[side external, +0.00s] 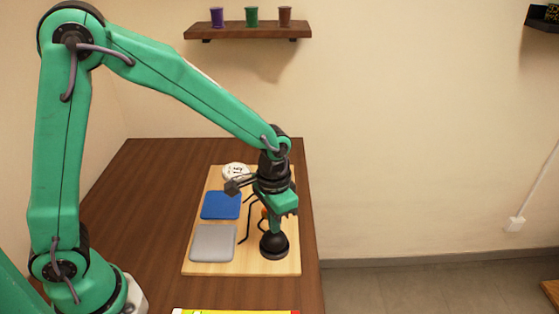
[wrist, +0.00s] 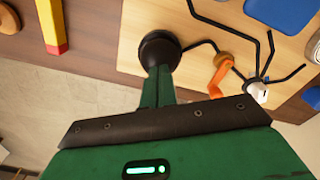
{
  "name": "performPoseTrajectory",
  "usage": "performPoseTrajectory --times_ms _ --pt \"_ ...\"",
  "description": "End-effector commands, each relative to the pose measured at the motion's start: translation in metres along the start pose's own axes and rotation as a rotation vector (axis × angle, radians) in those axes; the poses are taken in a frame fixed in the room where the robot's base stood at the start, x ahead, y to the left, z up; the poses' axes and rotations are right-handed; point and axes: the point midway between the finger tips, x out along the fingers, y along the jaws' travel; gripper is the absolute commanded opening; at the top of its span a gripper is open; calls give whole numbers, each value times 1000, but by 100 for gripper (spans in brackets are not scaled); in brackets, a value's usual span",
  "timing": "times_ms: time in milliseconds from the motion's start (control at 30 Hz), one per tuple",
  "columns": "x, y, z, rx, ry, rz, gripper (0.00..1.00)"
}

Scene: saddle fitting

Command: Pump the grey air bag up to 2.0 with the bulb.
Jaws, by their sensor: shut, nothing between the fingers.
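The grey air bag (side external: 213,243) lies flat-looking on the light wooden board (side external: 256,268), at its front left. The black bulb (side external: 273,245) stands at the board's front right; in the wrist view it is a dark round shape (wrist: 160,45). My gripper (side external: 274,229) is shut and empty, pointing down with its fingertips at the top of the bulb; the wrist view shows the fingers (wrist: 158,72) meeting it. I cannot tell how hard they press. A white round gauge (side external: 235,171) is at the back of the board; its reading is too small to make out.
A blue pad (side external: 221,205) lies behind the grey bag. Black tubes run across the board to an orange lever (wrist: 220,78) and a white fitting (wrist: 258,92). A yellow and red bar (side external: 235,311) lies at the front. The brown table (side external: 135,200) is clear on the left.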

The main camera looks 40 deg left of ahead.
Motion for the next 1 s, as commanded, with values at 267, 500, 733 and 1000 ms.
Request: performPoseTrajectory --times_ms 267,500,733,1000 --pt "8 0 0 0 0 0 0" --pt "15 0 0 0 -1 0 0" --pt "21 0 0 0 0 0 0" --pt "27 0 0 0 0 0 0"
